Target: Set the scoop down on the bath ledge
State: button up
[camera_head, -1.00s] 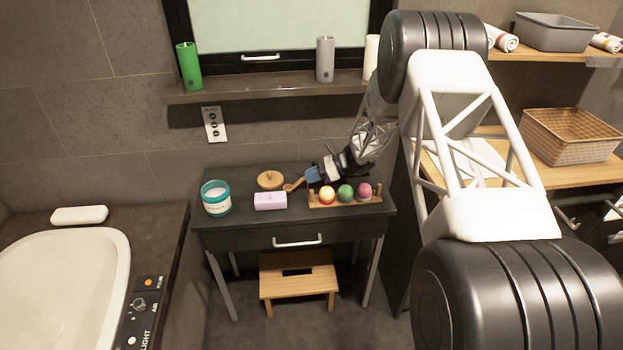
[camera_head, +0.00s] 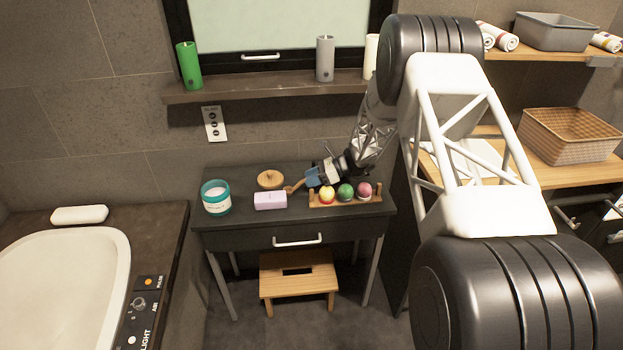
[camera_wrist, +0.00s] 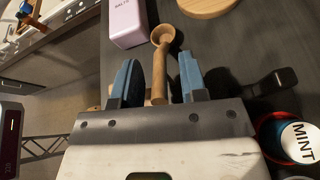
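The wooden scoop (camera_head: 293,188) is on the dark vanity table, beside the lilac box. In the wrist view the scoop (camera_wrist: 159,75) has its round bowl pointing away and its handle running back between my blue fingers. My gripper (camera_head: 312,178) is low over the table, behind the left end of the rack of balls. In the wrist view my gripper (camera_wrist: 160,75) is open, with a finger on each side of the handle and gaps visible on both sides. The bath ledge (camera_head: 158,235) is the dark surround of the white tub at left.
The lilac box (camera_head: 270,201), a round wooden lid (camera_head: 270,180) and a teal jar (camera_head: 216,198) stand left of the scoop. A wooden rack (camera_head: 318,203) holds three coloured balls. A white soap-like bar (camera_head: 80,215) lies on the ledge's back; its right side has controls (camera_head: 140,303).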

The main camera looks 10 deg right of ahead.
jog(key=shift+r, duration=0.15)
jog(key=v, duration=1.2)
jog(key=shift+s, duration=0.1)
dwell(0.5)
jog(key=s+a+r+n+h, duration=0.2)
jog(key=s+r+n, duration=0.1)
jog(key=s+r, duration=0.5)
jog(key=s+a+r+n+g+h, duration=0.1)
jog(key=s+a+r+n+h, duration=0.2)
jog(key=s+r, duration=0.4)
jog(key=s+r+n+h, duration=0.2)
jog(key=s+r+n, duration=0.2)
jog(key=s+r, duration=0.4)
jog(key=s+r+n+t+h, duration=0.1)
jog(key=s+n+h, duration=0.1)
jog(key=s, duration=0.8)
jog(key=s+d+r+n+t+h, duration=0.1)
jog(key=s+n, duration=0.3)
jog(key=s, duration=0.6)
jog(key=s+r+n+t+h, duration=0.1)
jog(key=s+r+n+h, duration=0.2)
jog(key=s, duration=0.7)
jog(key=shift+s+d+r+n+t+h, duration=0.15)
jog(key=shift+d+r+n+t+h, duration=0.15)
jog(key=shift+n+h, duration=0.15)
